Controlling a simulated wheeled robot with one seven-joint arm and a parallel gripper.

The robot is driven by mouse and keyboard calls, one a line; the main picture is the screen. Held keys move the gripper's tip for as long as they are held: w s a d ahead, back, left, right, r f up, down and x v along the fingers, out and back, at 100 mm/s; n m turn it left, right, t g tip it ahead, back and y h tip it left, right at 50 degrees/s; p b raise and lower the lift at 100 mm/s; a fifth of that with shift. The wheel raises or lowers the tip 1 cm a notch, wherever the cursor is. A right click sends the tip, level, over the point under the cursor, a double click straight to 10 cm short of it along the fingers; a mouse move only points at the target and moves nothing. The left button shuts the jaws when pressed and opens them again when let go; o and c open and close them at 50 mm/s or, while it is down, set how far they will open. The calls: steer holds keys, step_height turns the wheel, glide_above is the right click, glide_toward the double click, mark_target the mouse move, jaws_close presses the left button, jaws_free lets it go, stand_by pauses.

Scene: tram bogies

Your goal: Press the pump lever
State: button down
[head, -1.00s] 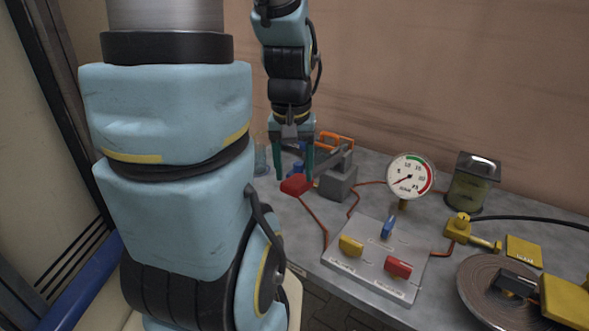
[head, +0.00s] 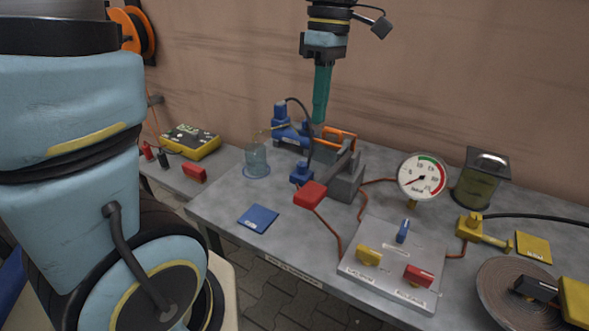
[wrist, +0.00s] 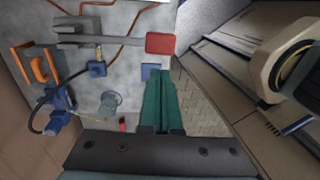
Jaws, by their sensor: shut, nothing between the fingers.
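The pump lever is a grey bar ending in a red handle (head: 310,194), sloping down from a grey pump block (head: 348,182) on the bench. The red handle also shows in the wrist view (wrist: 160,43), with its grey bar (wrist: 95,38) to the left. My gripper (head: 319,120) is shut and empty, its teal fingers pointing down. It is above the bench, clear of the lever, and appears over the pump in the head view. In the wrist view the closed fingers (wrist: 158,78) are below the red handle in the picture, apart from it.
A pressure gauge (head: 422,177) and a valve panel (head: 385,277) with yellow, blue and red knobs stand right of the pump. A blue device (head: 288,130), a glass beaker (head: 257,161) and a blue pad (head: 258,217) lie left. The wall is behind.

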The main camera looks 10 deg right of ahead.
mark_target(310, 189)
stand_by(0.3)
steer(key=f, duration=0.4)
steer(key=s+a+f+p, duration=0.1)
steer(key=f, duration=0.4)
steer(key=f+p, duration=0.1)
steer(key=f, duration=0.3)
steer(key=shift+s+a+f, duration=0.15)
steer(key=shift+s+f, duration=0.05)
steer(key=shift+f, duration=0.2)
steer(key=shift+f, duration=0.1)
